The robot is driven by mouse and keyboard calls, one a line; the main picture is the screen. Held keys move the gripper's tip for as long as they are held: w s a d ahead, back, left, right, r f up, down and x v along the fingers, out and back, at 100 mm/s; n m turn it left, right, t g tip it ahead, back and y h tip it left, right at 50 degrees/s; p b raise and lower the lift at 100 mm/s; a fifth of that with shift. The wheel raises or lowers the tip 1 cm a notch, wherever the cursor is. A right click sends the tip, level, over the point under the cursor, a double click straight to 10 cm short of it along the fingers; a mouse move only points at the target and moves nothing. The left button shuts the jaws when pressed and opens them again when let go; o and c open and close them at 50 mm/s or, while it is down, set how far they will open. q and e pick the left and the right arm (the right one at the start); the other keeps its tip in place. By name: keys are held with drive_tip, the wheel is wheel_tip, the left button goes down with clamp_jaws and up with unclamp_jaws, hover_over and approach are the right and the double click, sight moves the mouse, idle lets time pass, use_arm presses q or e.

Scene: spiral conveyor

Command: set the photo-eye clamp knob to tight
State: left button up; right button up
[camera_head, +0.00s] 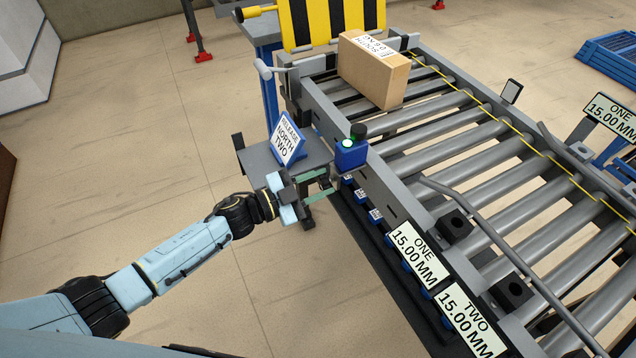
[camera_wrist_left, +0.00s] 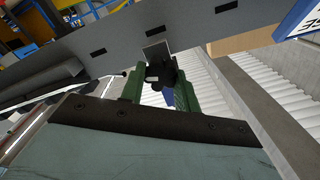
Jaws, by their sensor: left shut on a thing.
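The blue photo-eye (camera_head: 351,154), with a lit green lens and a black piece on top, is mounted at the left side rail of the conveyor. My left gripper (camera_head: 322,184) is just below and left of it, by the rail. In the left wrist view the green fingers of my left gripper (camera_wrist_left: 160,88) are closed around a small black knob (camera_wrist_left: 161,72), which sits below a grey bracket plate. The fingers partly hide the knob, and I cannot read its setting. My right gripper is in neither view.
A grey shelf with a "RELEASE NORTH TWO" sign (camera_head: 287,139) is just above my left gripper. A cardboard box (camera_head: 374,72) sits on the conveyor rollers (camera_head: 455,130). "15.00 MM" signs (camera_head: 413,252) line the near rail. The floor to the left is clear.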

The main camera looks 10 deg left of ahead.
use_arm(q)
drive_tip(key=o, duration=1)
drive_tip(key=shift+c, duration=0.2)
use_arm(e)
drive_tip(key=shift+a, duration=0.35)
use_arm(q)
drive_tip(key=v, duration=1.3)
drive_tip(key=shift+a+p, duration=0.2)
drive_tip(key=shift+p, duration=0.15)
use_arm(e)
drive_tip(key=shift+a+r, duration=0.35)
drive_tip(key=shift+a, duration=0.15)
use_arm(q)
drive_tip(key=shift+s, duration=0.15)
